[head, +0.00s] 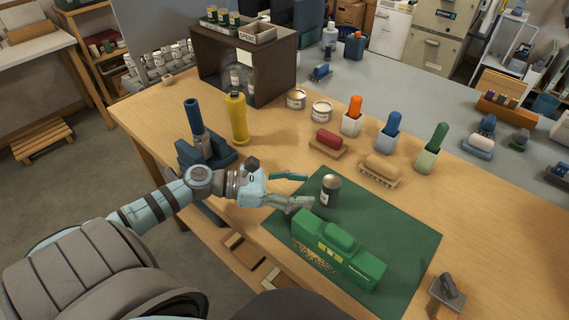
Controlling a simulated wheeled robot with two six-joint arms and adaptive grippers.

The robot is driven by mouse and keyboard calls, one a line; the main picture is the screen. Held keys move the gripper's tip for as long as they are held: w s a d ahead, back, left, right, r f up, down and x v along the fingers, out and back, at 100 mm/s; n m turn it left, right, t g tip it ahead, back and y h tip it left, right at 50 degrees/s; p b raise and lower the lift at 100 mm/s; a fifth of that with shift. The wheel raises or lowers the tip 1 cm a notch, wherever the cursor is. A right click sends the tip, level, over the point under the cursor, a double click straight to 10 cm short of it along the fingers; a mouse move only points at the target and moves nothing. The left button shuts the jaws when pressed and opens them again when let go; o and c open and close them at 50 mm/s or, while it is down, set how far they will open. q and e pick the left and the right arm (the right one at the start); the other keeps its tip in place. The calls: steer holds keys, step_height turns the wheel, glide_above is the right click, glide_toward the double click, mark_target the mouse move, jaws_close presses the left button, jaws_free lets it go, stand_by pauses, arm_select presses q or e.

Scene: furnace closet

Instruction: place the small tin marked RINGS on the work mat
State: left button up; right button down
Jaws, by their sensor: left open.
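The green work mat (395,225) lies on the wooden bench. A small dark tin with a pale label (330,190) stands upright on its upper left part; its lettering is too small to read. My left gripper (303,190) is open and empty just left of this tin, fingers pointing toward it; I cannot tell whether they touch it. Two short, wide tins with pale labels, one left (296,99) and one right (321,111), stand further back on the bench, their words unreadable. My right gripper is not in view.
A green machine-like block (338,250) sits on the mat beside the dark tin. A yellow bottle (237,120) and a blue stand (210,150) are behind my left arm. Bottles with orange (353,117), blue and green tops line the back. The mat's right part is clear.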

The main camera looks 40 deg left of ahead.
arm_select(q)
steer(key=shift+p+v, duration=0.6)
steer(key=shift+v, duration=1.65)
